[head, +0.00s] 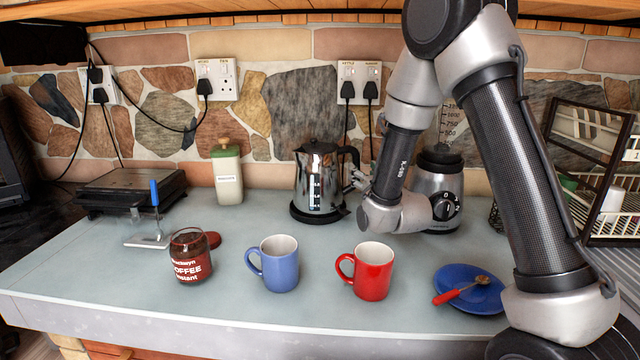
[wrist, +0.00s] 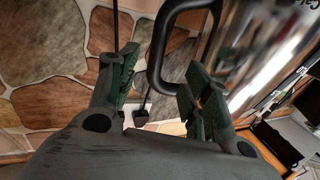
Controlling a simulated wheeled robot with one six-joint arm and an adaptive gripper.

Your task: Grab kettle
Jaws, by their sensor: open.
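The kettle (head: 318,185) is shiny metal with a black handle and lid. It stands upright on a dark base near the back wall. My gripper (head: 357,180) is at its right side, close to the handle (head: 354,158). In the wrist view the black handle (wrist: 157,65) shows between the open fingers of my gripper (wrist: 160,72), and the kettle's metal body (wrist: 250,45) is at upper right. I cannot tell whether a finger touches the handle. My arm hides part of the counter to the right of the kettle.
A blender (head: 440,185) stands just right of my wrist. A blue mug (head: 280,265), a red mug (head: 373,272) and a coffee jar (head: 190,258) are in front. A cream canister (head: 228,175) stands left of the kettle. Cords hang from the sockets (head: 359,82) behind.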

